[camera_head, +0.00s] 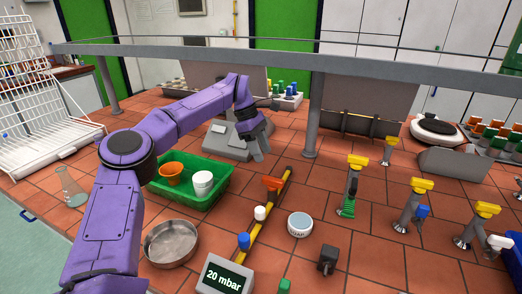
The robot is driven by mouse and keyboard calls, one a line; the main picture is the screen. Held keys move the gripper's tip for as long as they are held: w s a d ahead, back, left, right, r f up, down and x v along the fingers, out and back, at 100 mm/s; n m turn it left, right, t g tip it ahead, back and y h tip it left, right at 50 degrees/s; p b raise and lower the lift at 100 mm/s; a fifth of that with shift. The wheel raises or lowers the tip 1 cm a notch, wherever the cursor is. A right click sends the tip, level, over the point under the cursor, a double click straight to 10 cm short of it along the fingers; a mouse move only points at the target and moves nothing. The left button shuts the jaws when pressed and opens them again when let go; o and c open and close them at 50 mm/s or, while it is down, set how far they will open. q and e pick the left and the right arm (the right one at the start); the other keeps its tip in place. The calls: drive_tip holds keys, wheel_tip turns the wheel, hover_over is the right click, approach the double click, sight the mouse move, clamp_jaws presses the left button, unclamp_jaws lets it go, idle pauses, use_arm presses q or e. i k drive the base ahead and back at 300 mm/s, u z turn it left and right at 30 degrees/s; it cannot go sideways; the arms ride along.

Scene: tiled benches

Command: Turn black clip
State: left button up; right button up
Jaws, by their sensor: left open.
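No thing in view is clearly a black clip. A small black block on a stem (328,258) stands on the tiles at the front right of the middle, and I cannot tell whether it is the clip. My left gripper (260,150) hangs above the bench in front of a grey device (225,140), with its fingers pointing down. It is open and holds nothing that I can see. It is well behind and to the left of the black block. My right gripper is not in view.
A green tray (160,190) holds orange and white cups. A yellow pipe (262,215) with coloured valves runs beside a pressure display (223,278). A metal bowl (170,243), a white round tin (300,224) and yellow-handled taps (421,185) stand nearby. A grey shelf post (314,115) rises behind.

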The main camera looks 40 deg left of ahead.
sight(353, 188)
drive_tip(key=k, duration=1.5)
